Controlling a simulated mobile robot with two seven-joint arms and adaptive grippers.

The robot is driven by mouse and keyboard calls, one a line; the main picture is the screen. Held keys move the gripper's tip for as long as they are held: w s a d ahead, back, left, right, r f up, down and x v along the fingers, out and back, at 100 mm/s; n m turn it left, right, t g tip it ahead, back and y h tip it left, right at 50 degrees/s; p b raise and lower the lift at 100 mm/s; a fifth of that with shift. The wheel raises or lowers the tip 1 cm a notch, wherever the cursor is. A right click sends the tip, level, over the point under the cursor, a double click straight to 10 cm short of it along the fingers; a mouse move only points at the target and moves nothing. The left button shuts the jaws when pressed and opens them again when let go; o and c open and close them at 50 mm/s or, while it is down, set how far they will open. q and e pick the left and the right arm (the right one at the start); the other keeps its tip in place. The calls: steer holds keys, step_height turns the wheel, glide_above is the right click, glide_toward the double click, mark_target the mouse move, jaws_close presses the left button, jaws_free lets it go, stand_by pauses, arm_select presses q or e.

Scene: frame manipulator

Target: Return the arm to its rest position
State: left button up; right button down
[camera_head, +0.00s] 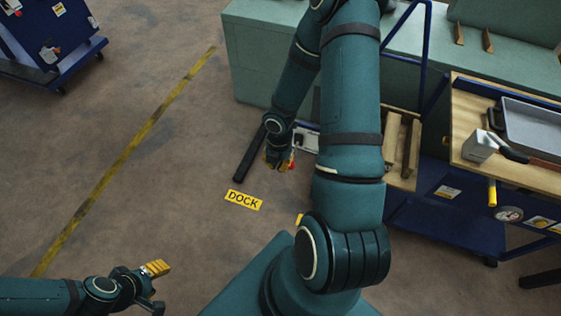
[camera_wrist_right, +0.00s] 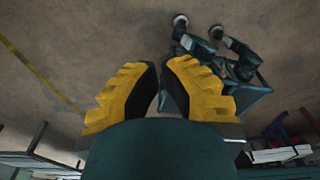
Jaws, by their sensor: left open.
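My left gripper (camera_head: 156,287) is low at the left of the head view, its yellow-padded fingers apart, with nothing seen between them. My right arm runs down the middle of the head view and folds back toward the bench. The right gripper (camera_head: 279,163) hangs over the floor near a dark bar, small and partly hidden. In the right wrist view its two yellow ribbed fingers (camera_wrist_right: 160,85) frame a narrow gap, with brown floor beyond and no object seen between them. Whether they are open or shut is unclear.
A green bench (camera_head: 258,66) stands behind. A blue cart (camera_head: 455,215) with a wooden top and grey tray (camera_head: 530,128) is right. Floor at left is open, up to a blue trolley (camera_head: 62,62).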

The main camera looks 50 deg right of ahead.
steer(key=shift+a+r, duration=0.1)
stand_by(0.6)
steer(key=a+m+t+y, duration=0.2)
steer(key=a+m, duration=2.2)
steer(key=a, duration=0.1)
steer(key=shift+s+f+y, duration=0.3)
steer(key=shift+f, duration=0.05)
